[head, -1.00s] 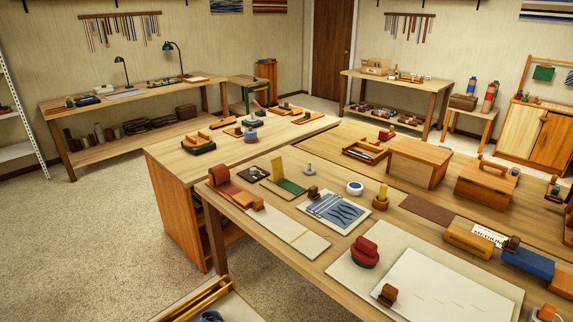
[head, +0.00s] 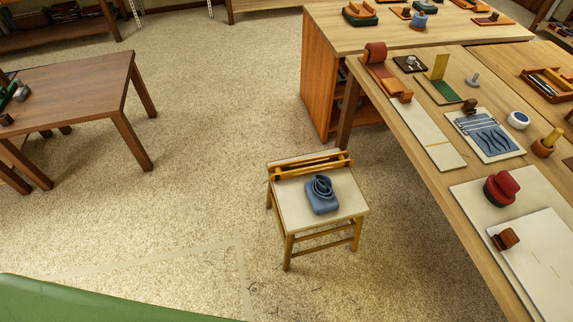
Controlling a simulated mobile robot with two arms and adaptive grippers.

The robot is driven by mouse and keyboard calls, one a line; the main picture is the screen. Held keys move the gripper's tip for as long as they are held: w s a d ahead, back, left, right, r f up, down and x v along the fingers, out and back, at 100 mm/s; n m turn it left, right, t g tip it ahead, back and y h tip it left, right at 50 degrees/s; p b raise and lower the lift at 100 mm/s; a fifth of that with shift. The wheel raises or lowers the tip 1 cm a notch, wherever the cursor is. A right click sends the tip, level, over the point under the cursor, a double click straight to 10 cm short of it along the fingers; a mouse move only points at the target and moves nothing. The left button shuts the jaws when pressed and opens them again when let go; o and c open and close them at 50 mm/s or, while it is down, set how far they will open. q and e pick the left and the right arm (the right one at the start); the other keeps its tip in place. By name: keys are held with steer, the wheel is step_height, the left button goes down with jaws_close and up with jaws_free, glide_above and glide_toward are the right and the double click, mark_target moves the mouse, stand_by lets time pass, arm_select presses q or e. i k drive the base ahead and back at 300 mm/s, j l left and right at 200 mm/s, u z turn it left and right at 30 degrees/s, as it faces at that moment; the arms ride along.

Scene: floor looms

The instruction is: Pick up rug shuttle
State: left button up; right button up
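A small wooden stool (head: 290,205) with a pale top stands on the carpet near the centre of the head view. A long wooden piece with two parallel rails (head: 311,165), which looks like the rug shuttle, lies across the far side of the stool top. A folded blue bundle with a coil on it (head: 321,196) sits in front of the wooden piece on the same top. Neither of my grippers shows in the view.
A long worktable (head: 440,195) with several weaving tools stands right of the stool. A dark wooden table (head: 80,88) is at the left. A green surface (head: 90,302) fills the lower left corner. Open carpet (head: 215,130) lies between the tables.

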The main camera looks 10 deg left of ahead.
mark_target(278, 175)
steer(key=i+j+u, duration=0.15)
steer(key=j, duration=0.2)
steer(key=i+j+u, duration=0.2)
steer(key=j, duration=0.15)
steer(key=j+u, duration=0.15)
steer(key=j, duration=0.2)
steer(key=i+j+u, duration=0.2)
steer(key=i+j, duration=0.3)
steer(key=i, duration=0.2)
steer(key=i+j, duration=0.25)
steer(key=i, duration=0.25)
steer(key=i+j+z, duration=0.1)
steer(key=i+j, duration=0.2)
steer(key=i, duration=0.2)
steer(key=i+z, duration=0.25)
steer(key=z, duration=0.2)
steer(key=i+z, duration=0.2)
steer(key=z, duration=0.3)
steer(key=i+j+z, duration=0.2)
steer(key=z, duration=0.25)
steer(key=i+j+z, duration=0.2)
steer(key=z, duration=0.3)
